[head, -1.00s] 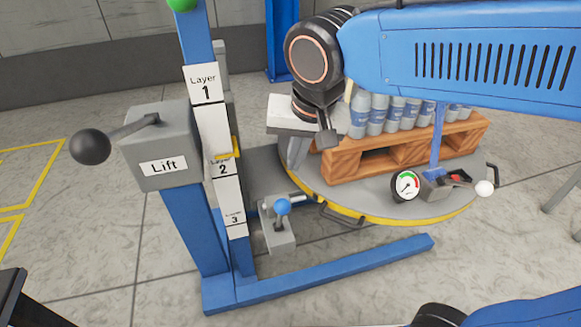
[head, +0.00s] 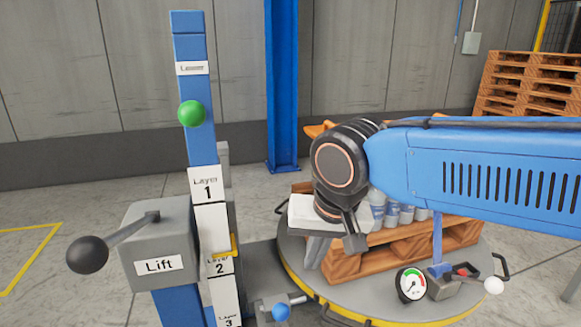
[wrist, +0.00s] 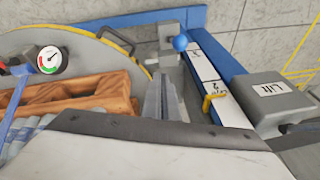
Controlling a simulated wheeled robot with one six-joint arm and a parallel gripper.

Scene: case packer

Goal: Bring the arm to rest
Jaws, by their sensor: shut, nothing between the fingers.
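My gripper (head: 317,250) hangs from the black wrist at the end of my blue arm, left of the pallet in the head view. In the wrist view its two grey fingers (wrist: 164,98) are together with nothing between them. A pale block-shaped part of the gripper fills the bottom of the wrist view. The gripper appears over the left side of the round turntable (head: 385,308), apart from the lift post (head: 203,150). My wrist hides part of the pallet and bottles in the head view.
The grey Lift box (head: 160,240) has a black-knobbed lever (head: 88,254). Bottles (head: 392,213) stand on a wooden pallet (head: 375,250). A gauge (head: 411,284) and a blue-knobbed handle (head: 281,312) are nearby. Stacked pallets (head: 530,85) stand at back right. Floor at left is clear.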

